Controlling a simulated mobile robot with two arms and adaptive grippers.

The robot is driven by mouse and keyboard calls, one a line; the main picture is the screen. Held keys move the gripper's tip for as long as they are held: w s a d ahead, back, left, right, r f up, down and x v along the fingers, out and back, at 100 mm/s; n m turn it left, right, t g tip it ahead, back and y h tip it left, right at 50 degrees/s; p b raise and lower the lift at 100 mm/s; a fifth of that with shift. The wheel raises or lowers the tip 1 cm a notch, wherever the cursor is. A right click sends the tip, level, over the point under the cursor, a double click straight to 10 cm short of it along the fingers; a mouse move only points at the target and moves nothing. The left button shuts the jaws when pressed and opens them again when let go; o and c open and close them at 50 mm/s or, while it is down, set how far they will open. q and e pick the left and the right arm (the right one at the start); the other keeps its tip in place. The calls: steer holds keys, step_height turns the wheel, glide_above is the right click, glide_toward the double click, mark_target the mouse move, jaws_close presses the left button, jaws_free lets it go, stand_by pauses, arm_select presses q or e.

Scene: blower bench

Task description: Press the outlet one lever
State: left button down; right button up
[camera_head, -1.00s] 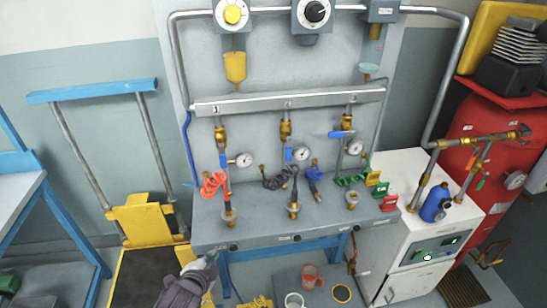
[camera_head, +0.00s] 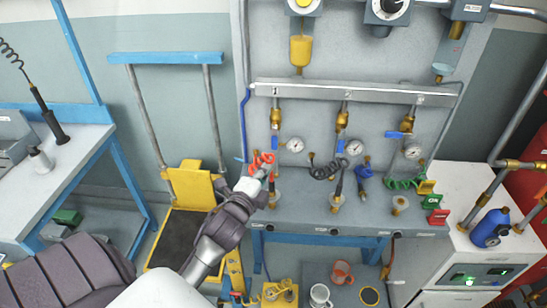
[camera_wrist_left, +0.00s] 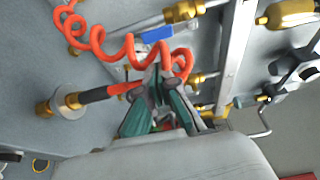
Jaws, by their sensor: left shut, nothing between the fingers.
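The outlet one lever (camera_head: 275,143) is a small blue handle on the leftmost brass valve (camera_head: 275,118), under the manifold bar. In the left wrist view the blue lever (camera_wrist_left: 157,34) lies just beyond the fingertips, behind the orange coil hose. My left gripper (camera_head: 264,170) is shut and empty, in front of the orange coil hose (camera_head: 256,160) and a little below the lever. It also shows in the left wrist view (camera_wrist_left: 156,75), with its tips overlapping the coil. I cannot tell whether the tips touch the hose. My right gripper is not in view.
A pressure gauge (camera_head: 296,145) sits right of the lever. The grey manifold bar (camera_head: 355,94) runs above. A black-and-orange nozzle with a brass end (camera_wrist_left: 66,103) stands beside my fingers. Outlets two and three, with blue levers, are farther right.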

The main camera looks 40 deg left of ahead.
mark_target(274, 143)
arm_select(q)
steer(key=p+x, duration=0.1)
steer(key=x, duration=0.8)
steer(key=shift+p, duration=0.3)
